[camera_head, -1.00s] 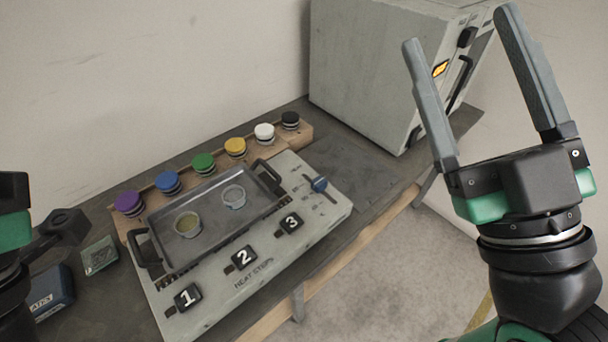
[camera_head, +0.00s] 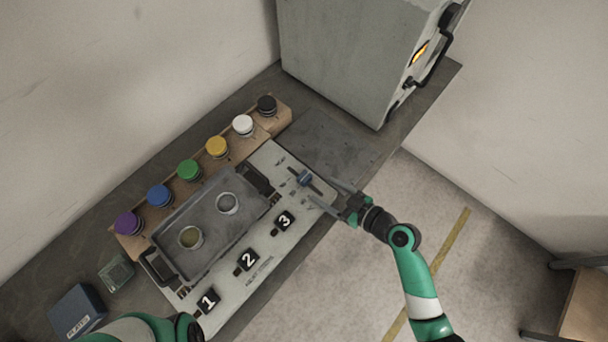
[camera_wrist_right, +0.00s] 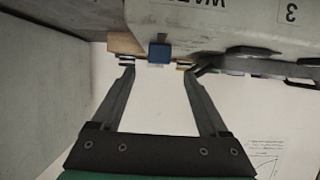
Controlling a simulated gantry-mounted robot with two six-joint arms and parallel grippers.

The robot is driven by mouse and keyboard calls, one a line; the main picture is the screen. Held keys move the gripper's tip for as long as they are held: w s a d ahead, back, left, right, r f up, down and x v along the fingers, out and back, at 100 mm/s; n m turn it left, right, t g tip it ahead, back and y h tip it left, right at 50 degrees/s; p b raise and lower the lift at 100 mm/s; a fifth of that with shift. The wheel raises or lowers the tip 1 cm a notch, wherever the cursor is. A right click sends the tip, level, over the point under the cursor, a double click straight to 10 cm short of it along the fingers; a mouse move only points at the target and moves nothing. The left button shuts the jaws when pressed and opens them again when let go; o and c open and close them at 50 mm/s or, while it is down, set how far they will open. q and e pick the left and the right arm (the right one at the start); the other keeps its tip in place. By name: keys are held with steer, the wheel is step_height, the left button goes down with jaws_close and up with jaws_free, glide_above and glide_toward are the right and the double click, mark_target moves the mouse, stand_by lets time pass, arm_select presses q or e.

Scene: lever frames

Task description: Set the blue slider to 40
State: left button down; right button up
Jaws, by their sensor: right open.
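The blue slider (camera_head: 305,178) sits on its track at the right end of the grey heat station panel (camera_head: 262,290); its scale marks are too small to read. My right gripper (camera_head: 321,190) is open and empty at the panel's right front edge, with its fingers pointing at the slider. In the right wrist view, the blue slider knob (camera_wrist_right: 159,52) lies ahead of and between the two open fingertips (camera_wrist_right: 157,70), apart from both. My left arm shows at the bottom left of the head view, but its gripper fingers do not show.
A dark tray (camera_head: 213,252) with two small cups stands on the panel. Labels 1, 2 and 3 run along its front. A row of coloured knobs (camera_head: 189,170) lies behind. A large grey box (camera_head: 345,60) stands at the back right. Floor is clear in front.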

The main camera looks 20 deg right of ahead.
mark_target(309, 180)
steer(key=b+x, duration=0.1)
steer(key=x, duration=0.8)
steer(key=shift+w+r+b, duration=0.1)
steer(key=shift+b, duration=0.25)
jaws_close()
stand_by(0.8)
